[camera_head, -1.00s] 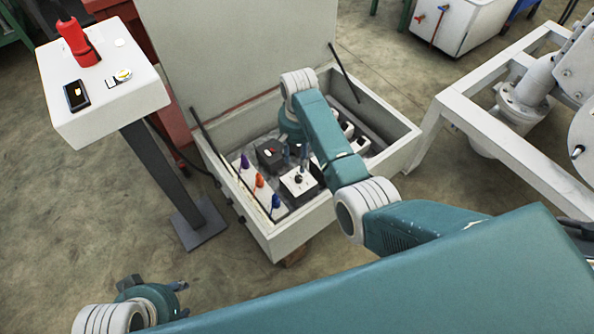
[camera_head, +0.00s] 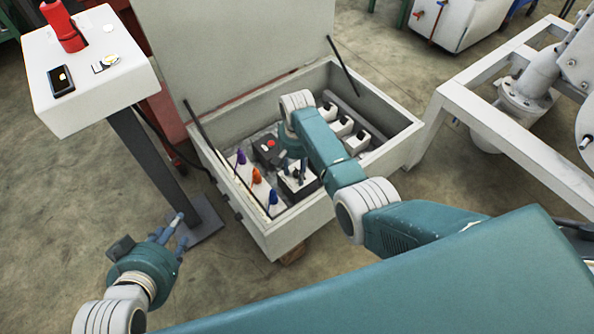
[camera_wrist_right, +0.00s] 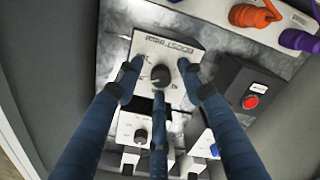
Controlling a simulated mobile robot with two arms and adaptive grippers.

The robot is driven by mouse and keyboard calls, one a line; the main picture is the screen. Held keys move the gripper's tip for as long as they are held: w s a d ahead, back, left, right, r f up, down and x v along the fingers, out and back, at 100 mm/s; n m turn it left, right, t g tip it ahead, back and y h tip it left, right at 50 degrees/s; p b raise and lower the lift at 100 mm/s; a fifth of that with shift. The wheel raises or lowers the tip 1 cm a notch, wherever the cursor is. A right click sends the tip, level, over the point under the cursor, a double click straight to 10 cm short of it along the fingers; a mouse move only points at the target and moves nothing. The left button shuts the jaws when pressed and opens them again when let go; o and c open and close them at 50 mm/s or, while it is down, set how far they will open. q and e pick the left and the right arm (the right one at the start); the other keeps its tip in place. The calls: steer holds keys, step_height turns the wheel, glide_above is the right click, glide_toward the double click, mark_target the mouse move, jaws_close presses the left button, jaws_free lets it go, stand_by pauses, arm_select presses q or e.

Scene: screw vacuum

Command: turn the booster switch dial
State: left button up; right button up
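The booster switch is a white box with a round black dial (camera_wrist_right: 160,75) and a partly readable label, upside down in the right wrist view. In the head view the white box (camera_head: 300,190) sits inside the open grey cabinet (camera_head: 310,220), its dial partly covered by my right gripper (camera_head: 294,166). In the right wrist view, the three blue fingers of my right gripper (camera_wrist_right: 159,82) are spread around the dial, apart from each other. I cannot tell whether they touch it. My left gripper (camera_head: 172,232) is open and empty over the floor, left of the cabinet.
A black box with a red button (camera_wrist_right: 252,101) is beside the booster switch. Purple, orange and blue knobs (camera_head: 257,177) line the cabinet's left side. More small white switch boxes (camera_head: 341,125) stand at its right. A white pedestal (camera_head: 90,80) is at left; a white frame (camera_head: 500,125) is at right.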

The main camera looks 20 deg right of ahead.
steer(key=shift+f, duration=0.1)
jaws_close()
stand_by(0.7)
